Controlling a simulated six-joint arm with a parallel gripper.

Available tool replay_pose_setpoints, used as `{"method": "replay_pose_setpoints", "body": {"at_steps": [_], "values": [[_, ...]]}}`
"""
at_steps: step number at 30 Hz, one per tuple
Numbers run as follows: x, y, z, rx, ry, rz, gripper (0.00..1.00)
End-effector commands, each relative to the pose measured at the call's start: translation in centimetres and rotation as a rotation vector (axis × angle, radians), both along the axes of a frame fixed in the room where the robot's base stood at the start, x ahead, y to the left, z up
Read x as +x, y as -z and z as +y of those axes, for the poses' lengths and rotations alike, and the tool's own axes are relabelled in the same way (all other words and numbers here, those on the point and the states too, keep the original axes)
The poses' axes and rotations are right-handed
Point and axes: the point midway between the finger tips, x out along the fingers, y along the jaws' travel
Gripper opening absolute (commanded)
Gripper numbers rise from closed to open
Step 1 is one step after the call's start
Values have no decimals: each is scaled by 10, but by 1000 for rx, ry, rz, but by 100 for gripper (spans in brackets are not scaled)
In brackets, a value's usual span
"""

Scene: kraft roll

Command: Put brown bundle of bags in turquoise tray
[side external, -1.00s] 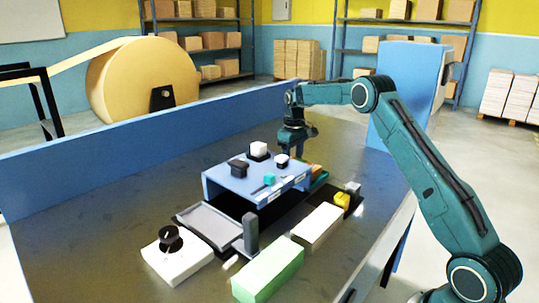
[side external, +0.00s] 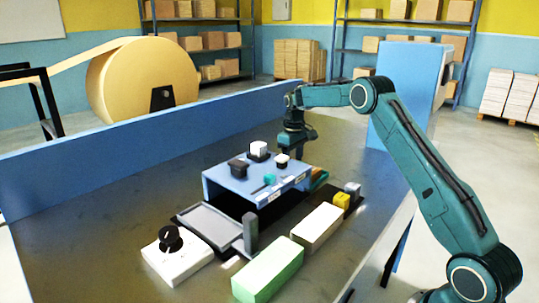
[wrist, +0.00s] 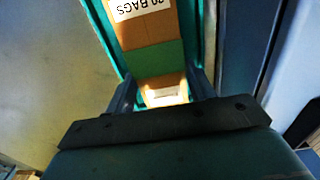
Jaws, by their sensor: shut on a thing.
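The brown bundle of bags (wrist: 148,35) has a white label reading "20 BAGS" and a green band. In the wrist view it runs away from my gripper (wrist: 160,90), whose two fingers are shut on its near part. The turquoise tray (wrist: 188,25) shows as walls along both sides of the bundle, and the bundle lies between them. I cannot tell whether it touches the tray floor. In the side view my gripper (side external: 300,152) is low behind the blue stand, and the tray (side external: 320,181) is mostly hidden there.
The blue stand (side external: 235,184) with small items on top is close to my gripper. A grey tray (side external: 208,224), a white box with a black knob (side external: 178,262), a green block (side external: 268,270) and a white block (side external: 316,228) are nearer the camera. The left of the table is clear.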

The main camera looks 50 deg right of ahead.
Motion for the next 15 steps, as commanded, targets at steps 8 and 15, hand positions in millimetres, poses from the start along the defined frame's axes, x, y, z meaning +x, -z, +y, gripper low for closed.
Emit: {"method": "replay_pose_setpoints", "body": {"at_steps": [8,15], "values": [[0,1,0,0,0,0,76],[0,1,0,0,0,0,79]]}}
